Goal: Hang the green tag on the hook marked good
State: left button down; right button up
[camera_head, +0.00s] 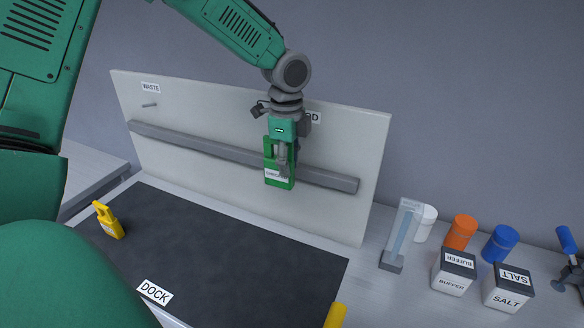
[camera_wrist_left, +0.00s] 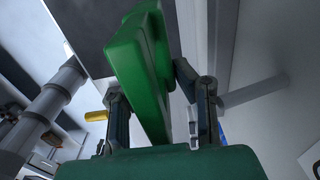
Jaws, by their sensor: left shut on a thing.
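The green tag (camera_head: 279,179), with a white label, hangs down from my left gripper (camera_head: 282,150) in front of the upright board. It is upright and well above the dark mat. In the left wrist view the green tag (camera_wrist_left: 143,70) stands between the two fingers of my left gripper (camera_wrist_left: 155,95), which is shut on it. The sign at the board's upper right (camera_head: 313,118) is partly covered by my arm, and only its last letters show. The hook under that sign is hidden behind my gripper. My right gripper is not in view.
The pale board (camera_head: 340,135) carries a WASTE sign (camera_head: 150,87), a peg (camera_head: 149,105) and a grey rail (camera_head: 225,151). A yellow tag (camera_head: 108,220) stands on the dark DOCK mat (camera_head: 210,250). Buffer (camera_head: 453,284) and salt boxes (camera_head: 507,300) and lidded jars (camera_head: 461,232) stand at right.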

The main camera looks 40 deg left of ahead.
pick_arm(q)
jog(key=shift+w+a, duration=0.1)
jog(key=shift+w, duration=0.2)
jog(key=shift+w+d+r, duration=0.1)
jog(key=shift+d+r, duration=0.15)
jog(key=shift+d, duration=0.05)
jog(key=w, duration=0.5)
jog(key=shift+w+f, duration=0.15)
jog(key=shift+f, duration=0.1)
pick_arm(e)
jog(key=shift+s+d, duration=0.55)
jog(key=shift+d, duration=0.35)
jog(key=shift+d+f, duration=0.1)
